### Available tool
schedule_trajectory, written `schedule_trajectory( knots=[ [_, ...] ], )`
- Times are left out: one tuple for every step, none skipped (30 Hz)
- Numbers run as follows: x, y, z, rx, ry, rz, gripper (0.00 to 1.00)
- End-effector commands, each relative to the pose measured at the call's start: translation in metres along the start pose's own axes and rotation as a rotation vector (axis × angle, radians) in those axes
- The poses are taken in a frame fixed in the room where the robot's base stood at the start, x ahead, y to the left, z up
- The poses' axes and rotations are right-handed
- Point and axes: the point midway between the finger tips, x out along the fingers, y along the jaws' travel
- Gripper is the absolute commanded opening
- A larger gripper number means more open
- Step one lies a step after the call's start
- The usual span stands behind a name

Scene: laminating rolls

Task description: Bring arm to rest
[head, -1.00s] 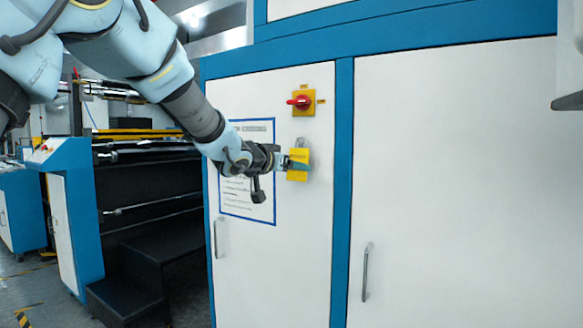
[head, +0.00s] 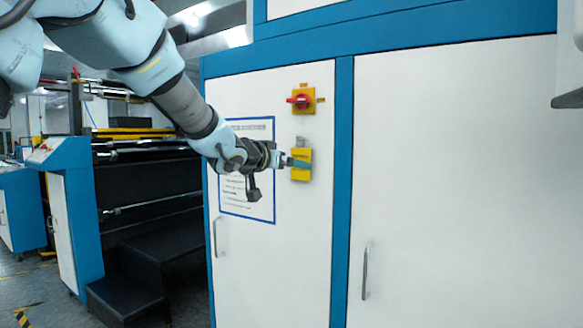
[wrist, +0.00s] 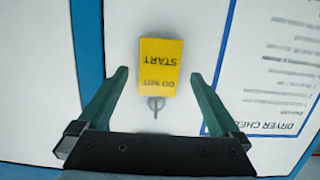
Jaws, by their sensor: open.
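My gripper (wrist: 159,75) is open, its two green fingers apart with nothing between their pads that I can see touching. A yellow tag (wrist: 158,68) reading "DO NOT START" shows upside down in the wrist view, framed by the fingertips. A small metal ring (wrist: 155,104) shows at its edge. In the head view the tag (head: 301,174) hangs on the white cabinet door below a red rotary switch (head: 302,101) on a yellow plate. My gripper (head: 300,162) is in front of the tag and hides part of it.
A blue-framed notice (head: 262,207) is on the same door, behind my wrist. Door handles (head: 365,270) stick out lower down. A dark machine with black steps (head: 130,300) stands to the left.

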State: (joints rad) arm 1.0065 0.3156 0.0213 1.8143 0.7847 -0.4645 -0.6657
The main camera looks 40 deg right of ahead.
Motion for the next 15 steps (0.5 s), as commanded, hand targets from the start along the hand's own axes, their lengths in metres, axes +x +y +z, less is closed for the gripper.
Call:
schedule_trajectory(
  knots=[
    [-0.009, -0.001, 0.000, 0.000, 0.002, -0.002, 1.00],
    [-0.015, -0.001, 0.001, 0.001, 0.002, -0.002, 1.00],
    [-0.023, -0.001, 0.000, 0.001, 0.003, -0.002, 1.00],
    [-0.029, -0.001, 0.000, 0.001, 0.002, -0.002, 1.00],
    [-0.036, -0.001, 0.000, 0.001, 0.003, -0.002, 1.00],
    [-0.044, -0.001, 0.001, 0.002, 0.002, -0.003, 1.00],
    [-0.050, -0.001, 0.000, 0.002, 0.003, -0.002, 1.00],
    [-0.056, -0.001, 0.000, 0.001, 0.002, -0.002, 1.00],
    [-0.063, -0.001, 0.000, 0.001, 0.002, -0.003, 1.00],
    [-0.068, -0.001, 0.001, 0.001, 0.001, -0.002, 1.00],
    [-0.072, 0.000, 0.001, 0.002, 0.001, -0.002, 1.00],
    [-0.078, 0.000, 0.000, 0.002, 0.001, -0.001, 1.00],
    [-0.081, 0.000, 0.000, 0.001, 0.000, -0.001, 1.00],
    [-0.084, 0.000, 0.000, 0.001, 0.000, -0.001, 1.00],
    [-0.088, 0.000, 0.000, 0.001, 0.001, -0.001, 1.00]
  ],
)
